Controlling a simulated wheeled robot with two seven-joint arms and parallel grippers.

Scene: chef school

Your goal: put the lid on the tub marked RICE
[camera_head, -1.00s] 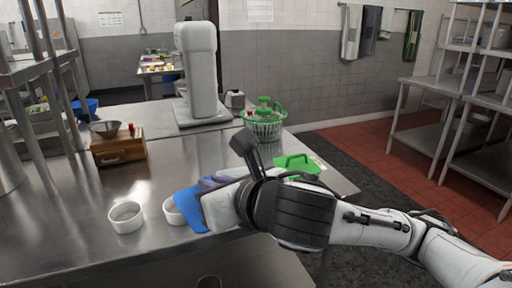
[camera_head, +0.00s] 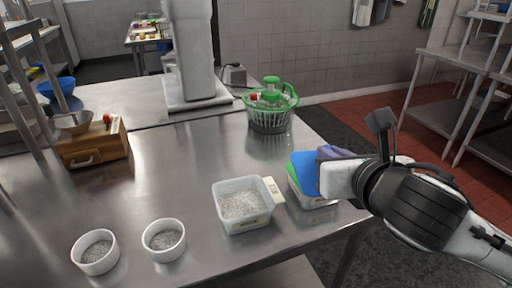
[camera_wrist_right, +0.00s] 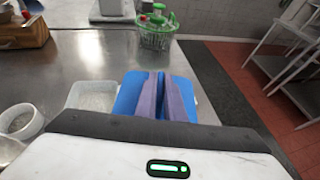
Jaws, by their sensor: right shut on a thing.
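My right gripper (camera_head: 328,158) is shut on a blue lid (camera_head: 304,172), which is tilted. In the right wrist view the purple fingers (camera_wrist_right: 161,97) lie over the blue lid (camera_wrist_right: 128,98). A clear tub (camera_head: 243,222) with pale grains inside stands open to the left of the lid; it also shows in the right wrist view (camera_wrist_right: 73,101). A second clear tub (camera_head: 318,203) is under and behind the lid, mostly hidden. I cannot read RICE on either tub, nor tell whether the lid touches the second one. My left gripper is out of view.
Two white bowls with grains (camera_head: 97,267) (camera_head: 165,253) stand at the front left. A green spinner basket (camera_head: 270,118) stands behind the tubs. A wooden box (camera_head: 93,157) is at the left. The metal table's right edge is close to the second tub.

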